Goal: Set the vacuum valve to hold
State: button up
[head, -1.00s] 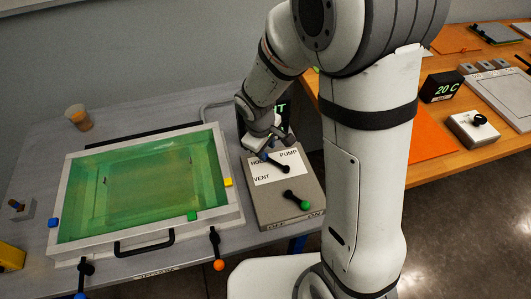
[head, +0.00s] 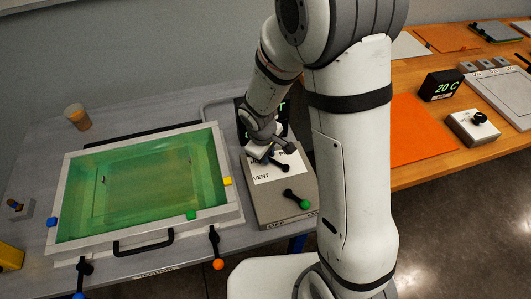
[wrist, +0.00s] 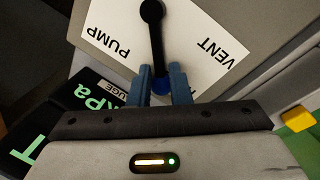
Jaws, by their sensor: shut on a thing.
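The vacuum valve is a black lever (wrist: 155,40) with a blue knob (wrist: 136,90), over a white label (wrist: 190,55). My gripper (wrist: 154,78) is shut on the lever's blue-knob end in the wrist view. The lever's round pivot is at the top there, and the lever runs down between PUMP and VENT. The HOLD word is hidden in both current views. In the head view the lever (head: 284,166) points up and left from its pivot, and my gripper (head: 263,157) covers its knob end.
A second black lever with a green knob (head: 304,204) stands in front on the same grey box (head: 265,212). A dark gauge display (wrist: 60,115) is close by, partly covered. The framed green bath (head: 238,212) is to the left.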

jog(key=shift+w+a+r, duration=0.1)
jog(key=shift+w, duration=0.05)
grip_shut()
jog(key=shift+s+a+n, duration=0.2)
jog(key=shift+s+n, duration=0.05)
jog(key=shift+n, duration=0.45)
jog(key=o, duration=0.7)
grip_release()
